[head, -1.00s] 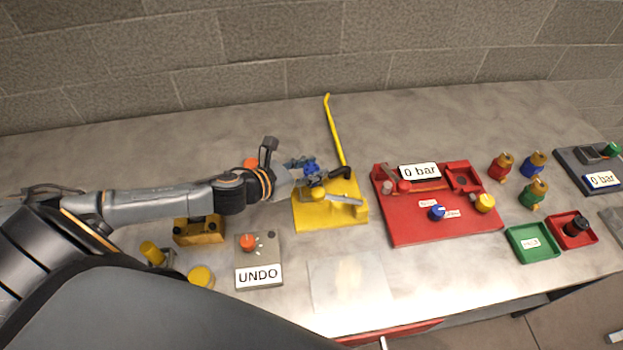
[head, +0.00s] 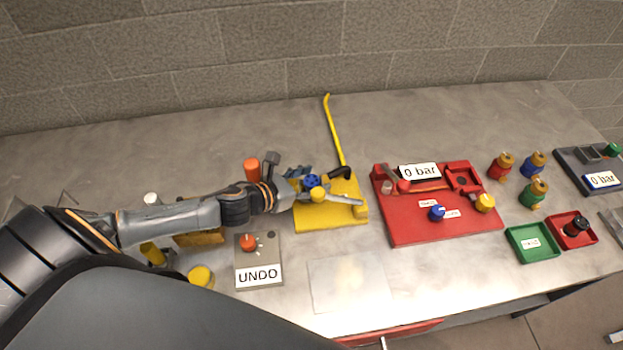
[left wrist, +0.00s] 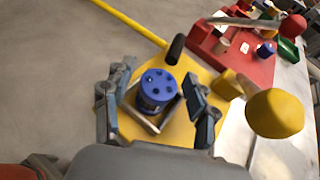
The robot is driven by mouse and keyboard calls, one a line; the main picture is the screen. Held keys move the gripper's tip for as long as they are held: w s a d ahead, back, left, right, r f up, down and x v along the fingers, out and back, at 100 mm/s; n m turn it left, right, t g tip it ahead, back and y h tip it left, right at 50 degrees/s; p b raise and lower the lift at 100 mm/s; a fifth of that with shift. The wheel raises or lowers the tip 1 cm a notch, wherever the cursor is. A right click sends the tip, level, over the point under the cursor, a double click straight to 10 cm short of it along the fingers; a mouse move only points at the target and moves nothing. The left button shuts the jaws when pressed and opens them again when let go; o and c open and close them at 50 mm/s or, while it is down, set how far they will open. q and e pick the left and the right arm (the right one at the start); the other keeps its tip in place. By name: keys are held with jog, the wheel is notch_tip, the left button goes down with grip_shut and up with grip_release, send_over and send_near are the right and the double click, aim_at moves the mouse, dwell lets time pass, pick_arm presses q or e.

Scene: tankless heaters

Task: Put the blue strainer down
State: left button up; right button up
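The blue strainer (head: 312,181), a round blue piece with dark holes in its top, sits upright in a square metal-edged seat on the yellow base (head: 330,217). In the left wrist view the strainer (left wrist: 157,90) lies between the two fingers of my left gripper (left wrist: 160,92). The fingers are spread, with a visible gap on each side of it. In the head view my left gripper (head: 298,182) is over the left part of the base. The strainer's underside is hidden. My right gripper is not in view.
A yellow knob (head: 318,194) with a metal lever and a black-gripped yellow bar (head: 335,130) are close to the strainer. The UNDO box (head: 259,262) is at the front left, and an orange cylinder (head: 251,169) stands behind my arm. The red panel (head: 440,225) is to the right.

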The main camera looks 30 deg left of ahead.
pick_arm(q)
jog(key=shift+r, duration=0.15)
jog(key=shift+s+a, duration=0.1)
jog(key=shift+s, duration=0.1)
jog(key=b+v, duration=0.1)
jog(key=v, duration=1)
jog(key=shift+s+r+b, duration=0.15)
jog(key=shift+s+b, duration=0.05)
jog(key=shift+b, duration=0.2)
jog(key=shift+a, duration=0.15)
